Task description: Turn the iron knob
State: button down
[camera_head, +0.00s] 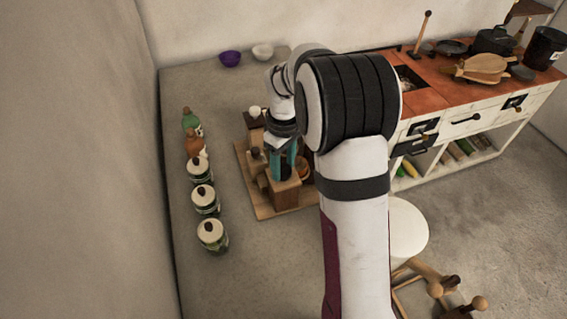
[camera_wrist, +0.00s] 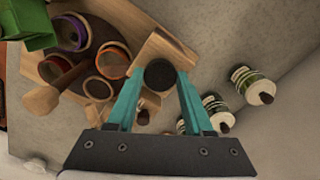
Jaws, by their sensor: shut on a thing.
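The iron knob (camera_wrist: 160,75) is a dark, round piece on top of a pale wooden block (camera_wrist: 178,52). In the wrist view it sits between the two teal fingers of my gripper (camera_wrist: 161,78), which is shut on its sides. In the head view my gripper (camera_head: 284,165) points down at the wooden block (camera_head: 284,193), at the front of a wooden board (camera_head: 262,211). A dark shape shows between the fingers there, but the arm and fingers hide most of the knob. Its turned angle cannot be told.
Wooden pieces and colored rings (camera_wrist: 112,62) crowd the board beside the block. Several bottles and jars (camera_head: 205,199) line the left side. Two bowls (camera_head: 229,58) stand at the back. A white stool (camera_head: 407,228) is right of my arm.

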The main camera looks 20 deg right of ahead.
jog(key=m, duration=0.8)
jog(key=shift+m, duration=0.3)
jog(key=m, duration=0.4)
jog(key=shift+m, duration=2.1)
jog(key=shift+c, duration=1.5)
grip_release()
jog(key=shift+r, duration=0.1)
